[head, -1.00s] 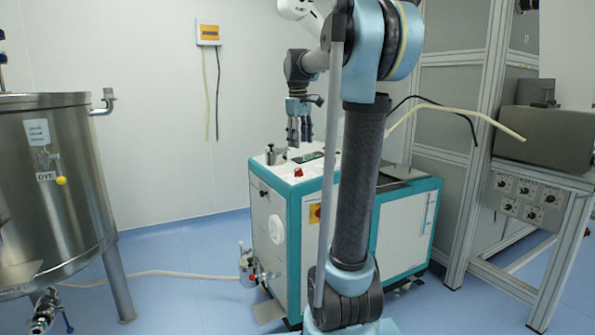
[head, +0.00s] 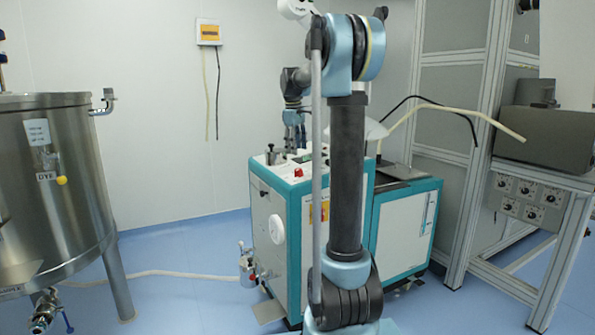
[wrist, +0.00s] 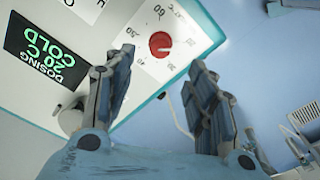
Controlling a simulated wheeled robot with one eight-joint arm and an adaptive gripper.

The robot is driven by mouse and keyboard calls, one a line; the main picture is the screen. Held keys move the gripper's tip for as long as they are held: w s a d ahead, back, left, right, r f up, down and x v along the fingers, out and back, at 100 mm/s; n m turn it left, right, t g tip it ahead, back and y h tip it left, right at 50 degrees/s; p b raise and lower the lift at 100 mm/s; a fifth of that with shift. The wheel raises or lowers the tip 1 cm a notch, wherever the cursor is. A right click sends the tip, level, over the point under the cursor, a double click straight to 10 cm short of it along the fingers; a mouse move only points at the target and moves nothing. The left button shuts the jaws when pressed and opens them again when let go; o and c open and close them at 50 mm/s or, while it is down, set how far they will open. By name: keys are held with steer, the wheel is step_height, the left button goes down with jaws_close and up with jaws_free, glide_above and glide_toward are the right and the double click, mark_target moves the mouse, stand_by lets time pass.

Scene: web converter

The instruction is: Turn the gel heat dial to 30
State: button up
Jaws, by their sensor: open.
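The red dial (wrist: 160,44) sits on a white scale plate (wrist: 165,66) with numbers around it; 60 reads clearly, and the dial's exact setting is too small to tell. In the head view a small red knob (head: 298,172) shows on top of the teal and white machine (head: 285,190). My gripper (wrist: 162,62) is open and empty in the wrist view. Its fingertips lie left and right of the dial in the picture, apart from it. In the head view my gripper (head: 294,135) hangs above the machine top, partly hidden behind my arm.
A dark display (wrist: 42,50) reads "DOSING 20 C COLD". A grey cylindrical part (wrist: 70,120) stands near my left finger. A steel tank (head: 50,190) stands left, a bench with several knobs (head: 525,195) right.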

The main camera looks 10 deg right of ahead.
mark_target(298, 169)
steer(key=f, duration=0.6)
steer(key=w+d+f, duration=0.1)
steer(key=f, duration=0.2)
steer(key=shift+f, duration=0.35)
steer(key=c, duration=1.1)
